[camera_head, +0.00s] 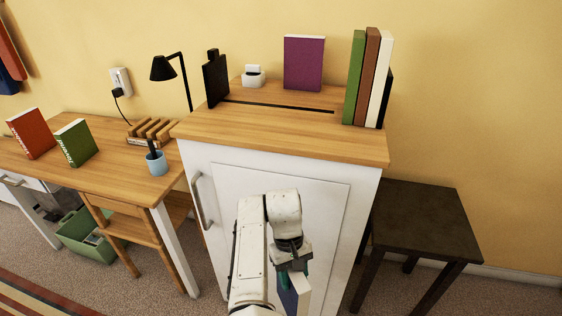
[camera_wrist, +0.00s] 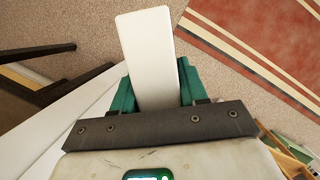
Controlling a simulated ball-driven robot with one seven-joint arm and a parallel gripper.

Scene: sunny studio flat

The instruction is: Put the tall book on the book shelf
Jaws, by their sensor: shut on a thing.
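My gripper (camera_head: 293,271) is low in front of the white cabinet door and is shut on a book (camera_head: 292,297) with a dark blue cover and a pale edge. In the wrist view the held book (camera_wrist: 148,50) shows as a white slab between the green fingers of my gripper (camera_wrist: 156,88). Its lower end is cut off in the head view. The wooden cabinet top (camera_head: 280,143) bears several upright books at its right end: a green book (camera_head: 355,80), a brown book (camera_head: 369,78), a white book (camera_head: 381,82) and a black one. I see no other piece clearly marked as the book shelf.
A desk (camera_head: 110,172) is left; a dark stool (camera_head: 425,215) is right. The door handle (camera_head: 198,200) sticks out.

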